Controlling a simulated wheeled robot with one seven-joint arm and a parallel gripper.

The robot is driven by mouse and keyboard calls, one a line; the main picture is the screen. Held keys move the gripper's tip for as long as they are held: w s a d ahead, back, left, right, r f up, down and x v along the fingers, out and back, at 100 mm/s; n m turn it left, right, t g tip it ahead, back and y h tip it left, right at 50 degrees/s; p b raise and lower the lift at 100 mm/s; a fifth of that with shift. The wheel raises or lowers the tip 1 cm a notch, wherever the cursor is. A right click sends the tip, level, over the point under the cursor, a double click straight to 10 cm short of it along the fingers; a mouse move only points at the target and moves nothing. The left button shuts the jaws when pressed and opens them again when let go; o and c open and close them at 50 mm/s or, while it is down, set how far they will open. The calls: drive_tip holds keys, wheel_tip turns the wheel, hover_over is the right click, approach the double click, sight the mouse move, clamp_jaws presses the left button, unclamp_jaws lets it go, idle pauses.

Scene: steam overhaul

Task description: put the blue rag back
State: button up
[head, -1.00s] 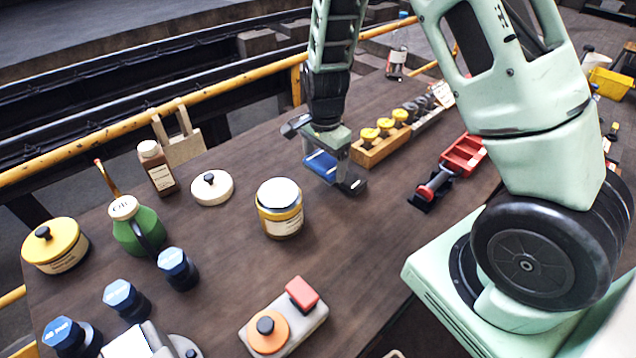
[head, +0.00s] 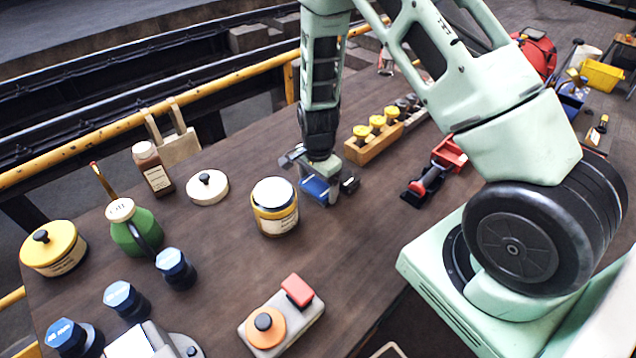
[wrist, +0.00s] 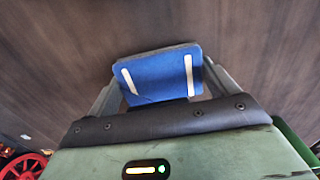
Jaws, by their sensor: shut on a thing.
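The blue rag (head: 313,189) is a flat folded pad in my gripper (head: 322,192), over the middle of the dark wooden table. In the wrist view, the rag (wrist: 160,76) shows blue with two white stripes and sits between the two fingers of my gripper (wrist: 158,80). My gripper is shut on it and points down. I cannot tell whether the rag's underside touches the table.
A yellow-banded jar (head: 275,209) stands close left of my gripper. A wooden block with yellow-topped pieces (head: 375,142) is behind to the right, and a red-handled tool (head: 430,180) lies right. A control box with red and orange buttons (head: 282,318) is in front. Bare table (head: 340,245) lies between.

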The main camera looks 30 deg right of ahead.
sight(318, 185)
drive_tip(key=o, duration=0.7)
drive_tip(key=shift+f, duration=0.1)
wheel_tip(318, 185, up, 12)
drive_tip(key=f+b, duration=0.1)
drive_tip(key=b, duration=0.1)
drive_tip(key=s+a+r+n+y, duration=0.1)
drive_tip(key=s+a+r+n, duration=0.35)
drive_tip(key=a, duration=0.25)
drive_tip(key=s+a+r+n, duration=0.4)
drive_tip(key=s+a+n, duration=0.1)
drive_tip(key=a+n, duration=0.15)
drive_tip(key=s+a+r+n, duration=0.2)
drive_tip(key=s+n, duration=0.4)
drive_tip(key=s, duration=0.1)
drive_tip(key=s+a+r+n, duration=0.2)
drive_tip(key=s+a+n, duration=0.1)
drive_tip(key=s+n, duration=0.3)
drive_tip(key=shift+s+a+r+n, duration=0.25)
drive_tip(key=shift+s+a+n, duration=0.05)
drive_tip(key=shift+s, duration=0.85)
drive_tip(key=shift+f, duration=0.1)
drive_tip(key=shift+f+b, duration=0.65)
drive_tip(key=shift+b, duration=0.25)
